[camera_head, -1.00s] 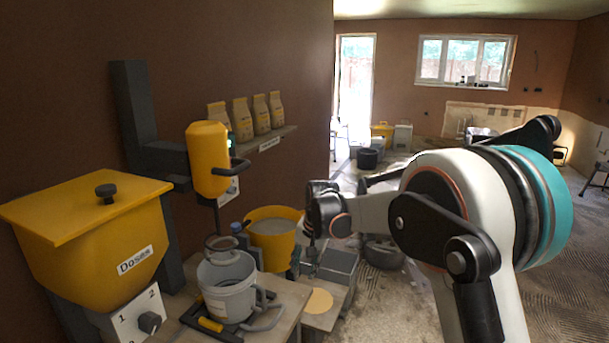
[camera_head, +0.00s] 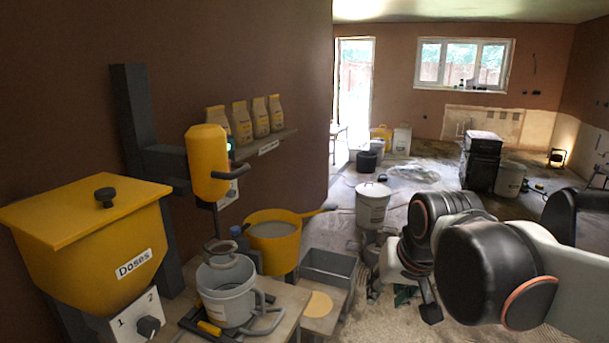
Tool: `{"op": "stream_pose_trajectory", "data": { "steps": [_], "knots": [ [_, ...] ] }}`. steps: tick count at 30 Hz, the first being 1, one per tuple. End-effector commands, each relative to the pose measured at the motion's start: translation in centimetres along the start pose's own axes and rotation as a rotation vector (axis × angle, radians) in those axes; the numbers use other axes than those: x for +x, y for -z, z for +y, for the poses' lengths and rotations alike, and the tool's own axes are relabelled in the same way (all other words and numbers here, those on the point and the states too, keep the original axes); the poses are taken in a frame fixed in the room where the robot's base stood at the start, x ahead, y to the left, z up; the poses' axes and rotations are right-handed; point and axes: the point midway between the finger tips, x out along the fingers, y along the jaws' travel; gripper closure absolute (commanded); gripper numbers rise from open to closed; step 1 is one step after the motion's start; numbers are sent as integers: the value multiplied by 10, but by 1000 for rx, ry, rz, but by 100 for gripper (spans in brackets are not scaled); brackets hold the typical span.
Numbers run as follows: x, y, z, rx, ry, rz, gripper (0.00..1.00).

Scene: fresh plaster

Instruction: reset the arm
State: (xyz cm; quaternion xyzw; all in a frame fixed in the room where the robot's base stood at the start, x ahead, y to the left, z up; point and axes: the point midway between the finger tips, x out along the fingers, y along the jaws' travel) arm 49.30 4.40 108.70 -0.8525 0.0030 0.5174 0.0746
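My arm (camera_head: 490,265) fills the lower right of the head view, folded with its dark joints close to the camera. A dark part of my gripper (camera_head: 430,311) shows below the arm, pointing down over the floor. The rest of my gripper is hidden behind the arm links, so its opening cannot be made out. I see nothing held in the part that shows. My arm is to the right of the work table and apart from the things on it.
On the left stand a yellow hopper (camera_head: 85,235), a yellow mixer (camera_head: 207,162) and a grey bucket (camera_head: 226,290) on a table. Behind are a yellow tub (camera_head: 285,237) and a grey bin (camera_head: 332,268). A lidded white bucket (camera_head: 373,206) stands on the floor beyond.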

Motion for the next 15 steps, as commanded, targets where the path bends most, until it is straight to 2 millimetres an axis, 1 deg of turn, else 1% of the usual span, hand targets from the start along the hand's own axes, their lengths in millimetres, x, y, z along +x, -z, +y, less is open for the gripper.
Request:
{"op": "stream_pose_trajectory", "data": {
  "steps": [1, 6, 9, 12, 15],
  "knots": [
    [-7, -15, 8, -11, -6, 14, 65],
    [-20, -58, 30, -57, -25, 65, 65],
    [-24, -83, 41, -82, -37, 92, 65],
    [-24, -103, 50, -106, -48, 113, 65],
    [-24, -116, 56, -123, -57, 129, 65]
  ]
}}
